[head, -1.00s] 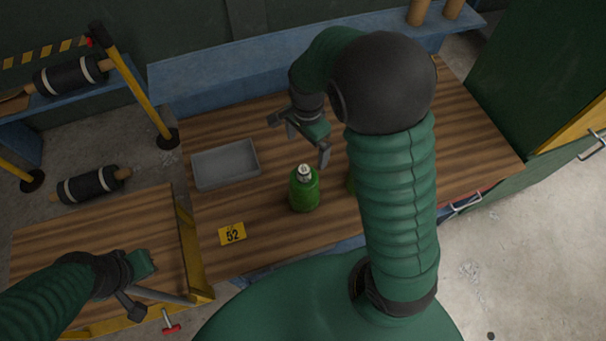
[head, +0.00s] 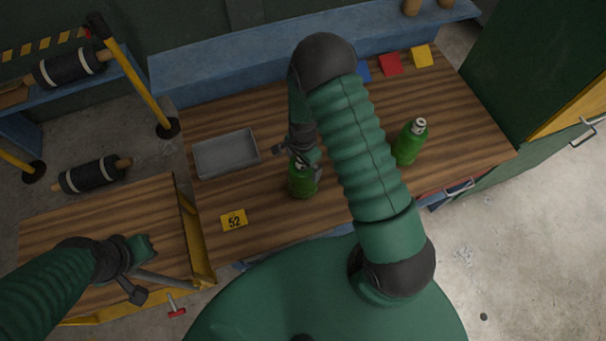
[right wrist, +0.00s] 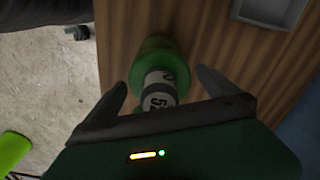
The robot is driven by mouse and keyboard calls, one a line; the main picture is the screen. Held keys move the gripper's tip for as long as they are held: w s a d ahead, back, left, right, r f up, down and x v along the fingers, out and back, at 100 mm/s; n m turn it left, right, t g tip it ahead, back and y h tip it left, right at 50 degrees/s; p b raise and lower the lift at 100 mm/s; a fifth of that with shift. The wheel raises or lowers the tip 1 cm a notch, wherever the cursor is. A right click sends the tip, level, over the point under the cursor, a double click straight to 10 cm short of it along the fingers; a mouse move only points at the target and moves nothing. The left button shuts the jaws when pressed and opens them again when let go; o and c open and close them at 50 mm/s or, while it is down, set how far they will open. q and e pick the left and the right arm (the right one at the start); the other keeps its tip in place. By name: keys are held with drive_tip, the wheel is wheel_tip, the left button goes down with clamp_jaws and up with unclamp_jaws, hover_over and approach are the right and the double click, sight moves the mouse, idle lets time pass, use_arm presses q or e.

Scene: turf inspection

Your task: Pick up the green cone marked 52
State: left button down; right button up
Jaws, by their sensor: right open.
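The green cone marked 52 (head: 302,184) looks bottle-shaped and stands upright on the wooden bench. Its white top with the number 52 shows in the right wrist view (right wrist: 158,90). My right gripper (head: 299,162) is open over its top. In the wrist view its two fingers (right wrist: 157,86) lie either side of the cone, with gaps visible. A second green cone (head: 411,142) stands to the right, beyond my right forearm; I cannot read its mark. My left gripper (head: 136,268) is over the smaller table at the left; its jaw state is unclear.
A yellow tag reading 52 (head: 234,220) lies on the bench, front left of the cone. A grey tray (head: 226,153) is behind it. Blue, red (head: 391,64) and yellow (head: 422,56) tags lie at the back right. A yellow rail (head: 190,235) edges the left table.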

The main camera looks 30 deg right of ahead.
drive_tip(key=shift+w+a, duration=0.1)
drive_tip(key=shift+a, duration=0.05)
drive_tip(key=shift+c, duration=1.8)
drive_tip(key=c, duration=1.4)
drive_tip(key=shift+c, duration=1.1)
drive_tip(key=shift+r, duration=0.15)
